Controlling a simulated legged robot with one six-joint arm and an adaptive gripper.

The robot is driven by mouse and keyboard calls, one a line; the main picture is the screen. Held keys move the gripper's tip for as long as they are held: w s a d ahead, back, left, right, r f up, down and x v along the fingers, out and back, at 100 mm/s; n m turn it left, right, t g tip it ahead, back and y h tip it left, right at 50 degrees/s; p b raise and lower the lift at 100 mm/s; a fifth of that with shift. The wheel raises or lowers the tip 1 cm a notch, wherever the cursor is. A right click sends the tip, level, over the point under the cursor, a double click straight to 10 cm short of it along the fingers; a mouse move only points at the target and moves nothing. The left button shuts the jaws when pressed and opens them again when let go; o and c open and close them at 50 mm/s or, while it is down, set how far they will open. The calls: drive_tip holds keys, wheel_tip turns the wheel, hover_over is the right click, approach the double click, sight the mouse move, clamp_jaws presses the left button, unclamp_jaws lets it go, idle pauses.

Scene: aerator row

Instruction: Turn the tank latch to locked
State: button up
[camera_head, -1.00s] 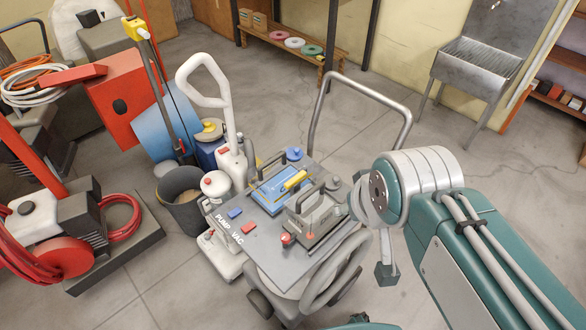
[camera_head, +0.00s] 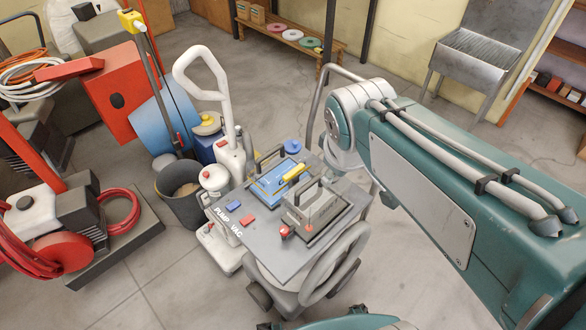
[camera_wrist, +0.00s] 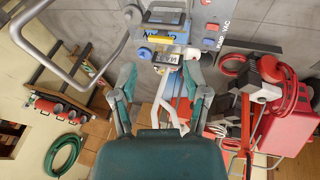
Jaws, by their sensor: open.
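The grey pump-vac machine (camera_head: 245,247) stands in the middle of the head view. A blue unit (camera_head: 268,186) on its top carries a yellow lever (camera_head: 295,172), which may be the tank latch; I cannot tell whether it is locked. In the wrist view the yellow lever (camera_wrist: 160,39) lies crosswise above the fingers, with a round blue knob (camera_wrist: 145,53) beside it. My gripper (camera_wrist: 160,78) is open, its two teal fingers spread apart, with nothing gripped. It appears apart from the lever. In the head view my gripper does not show.
A grey unit with a handle (camera_head: 313,208) and a red knob (camera_head: 286,232) sit near the lever. A white upright handle (camera_head: 205,80) and a dark bucket (camera_head: 182,195) stand left. A metal push bar (camera_head: 318,95) rises behind. Red equipment (camera_head: 110,100) crowds the left; floor in front is open.

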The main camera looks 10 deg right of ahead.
drive_tip(key=w+a+f+n+g+h, duration=0.1)
drive_tip(key=w+a+f+n, duration=0.25)
drive_tip(key=w+n, duration=0.5)
drive_tip(key=n+h, duration=0.2)
drive_tip(key=n, duration=0.8)
approach(293, 170)
drive_tip(key=shift+g, duration=0.4)
drive_tip(key=x, duration=0.9)
drive_tip(key=shift+w, duration=0.35)
clamp_jaws()
